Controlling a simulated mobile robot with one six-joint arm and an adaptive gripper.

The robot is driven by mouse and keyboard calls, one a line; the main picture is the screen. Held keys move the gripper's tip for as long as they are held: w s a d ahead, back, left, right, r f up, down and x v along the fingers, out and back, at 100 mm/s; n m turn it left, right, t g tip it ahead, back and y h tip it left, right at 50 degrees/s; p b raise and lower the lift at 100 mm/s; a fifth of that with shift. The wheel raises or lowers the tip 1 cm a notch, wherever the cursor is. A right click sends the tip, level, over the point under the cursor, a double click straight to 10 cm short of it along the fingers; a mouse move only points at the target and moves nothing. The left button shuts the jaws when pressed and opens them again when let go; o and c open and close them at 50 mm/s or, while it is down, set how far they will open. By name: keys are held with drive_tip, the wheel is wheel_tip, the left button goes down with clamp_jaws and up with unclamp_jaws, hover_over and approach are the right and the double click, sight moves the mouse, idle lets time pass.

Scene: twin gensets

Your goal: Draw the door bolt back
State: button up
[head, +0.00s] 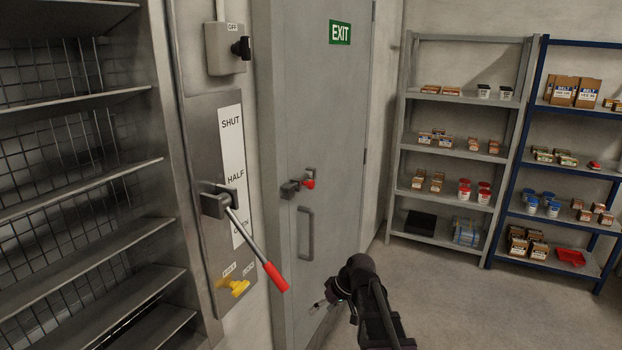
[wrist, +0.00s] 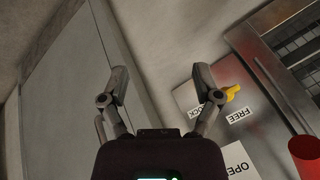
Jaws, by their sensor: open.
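The door bolt (head: 308,183) has a red knob and sits at the left edge of the grey door (head: 335,130), above the door's pull handle (head: 305,234). A dark block at the bolt's left bridges toward the frame. I cannot make out the bolt in the wrist view. My gripper (head: 320,305) is low in front of the door, below the bolt and apart from it. In the wrist view my gripper (wrist: 160,82) has its fingers spread with nothing between them. The door (wrist: 70,100) fills the left of that view.
Left of the door, a lever with a red grip (head: 275,276) sticks out beside a SHUT/HALF/OPEN plate (head: 230,150). A yellow knob (head: 236,287) is below it. A switch box (head: 226,48) is above. Shelves (head: 460,150) stand at right; the floor before them is clear.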

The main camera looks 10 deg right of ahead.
drive_tip(key=w+d+r+n+t+y+p, duration=0.2)
drive_tip(key=w+r+n+y+p, duration=0.15)
drive_tip(key=w+r, duration=0.55)
drive_tip(key=n+t+y+p, duration=0.3)
drive_tip(key=t+y+p, duration=0.15)
drive_tip(key=t, duration=0.25)
approach(313, 184)
drive_tip(key=s+d, duration=0.1)
drive_tip(key=d, duration=0.2)
drive_tip(key=shift+s+f+y+b, duration=0.1)
drive_tip(key=shift+f+y+b, duration=0.05)
drive_tip(key=shift+y+b, duration=0.2)
drive_tip(key=shift+a, duration=0.1)
drive_tip(key=x, duration=1.3)
drive_tip(key=shift+a+f, duration=0.2)
drive_tip(key=shift+a, duration=0.15)
